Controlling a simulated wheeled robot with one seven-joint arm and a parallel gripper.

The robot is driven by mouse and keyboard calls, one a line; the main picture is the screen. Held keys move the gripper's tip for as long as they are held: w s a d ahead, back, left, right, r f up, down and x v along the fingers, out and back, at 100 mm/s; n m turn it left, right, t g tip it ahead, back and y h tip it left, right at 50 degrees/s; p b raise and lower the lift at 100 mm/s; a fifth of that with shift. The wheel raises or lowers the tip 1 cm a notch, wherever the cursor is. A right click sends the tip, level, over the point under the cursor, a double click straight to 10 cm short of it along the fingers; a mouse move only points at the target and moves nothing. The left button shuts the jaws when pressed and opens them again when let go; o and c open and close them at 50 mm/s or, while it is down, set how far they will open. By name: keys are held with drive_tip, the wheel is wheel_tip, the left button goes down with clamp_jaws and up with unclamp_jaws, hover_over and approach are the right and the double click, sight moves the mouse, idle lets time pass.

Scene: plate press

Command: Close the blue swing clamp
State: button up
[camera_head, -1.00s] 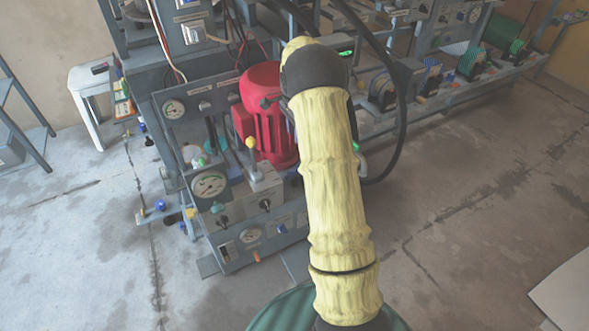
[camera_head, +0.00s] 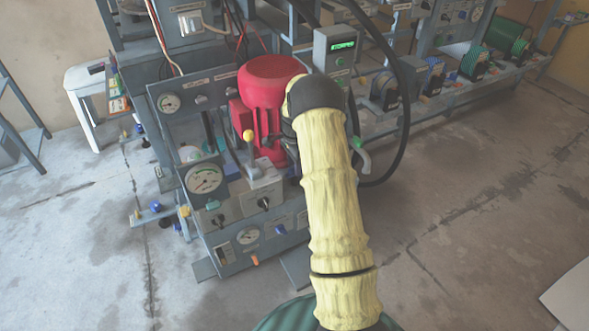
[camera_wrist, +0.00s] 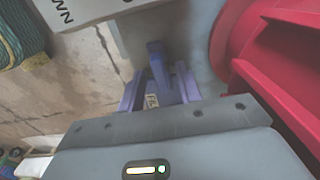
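In the wrist view, blue-violet parts (camera_wrist: 157,72) show just beyond the grey body of my gripper: an upright bar between two side pieces, with a small white label by them. I cannot tell which of these belong to the blue swing clamp and which are my fingers. The grey body hides their lower ends, so the finger opening is unclear. In the head view, my yellow-sleeved arm reaches over the front of the press, to the right of the red motor (camera_head: 270,82). My gripper and the clamp are hidden there behind the arm's dark end.
The red motor also stands close on the right in the wrist view (camera_wrist: 285,75). A lever with a yellow knob (camera_head: 249,136) and a gauge (camera_head: 204,178) are on the panel left of the arm. A black hose (camera_head: 404,110) loops at its right. Open floor lies further right.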

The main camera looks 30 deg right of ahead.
drive_tip(key=shift+f, duration=0.3)
clamp_jaws()
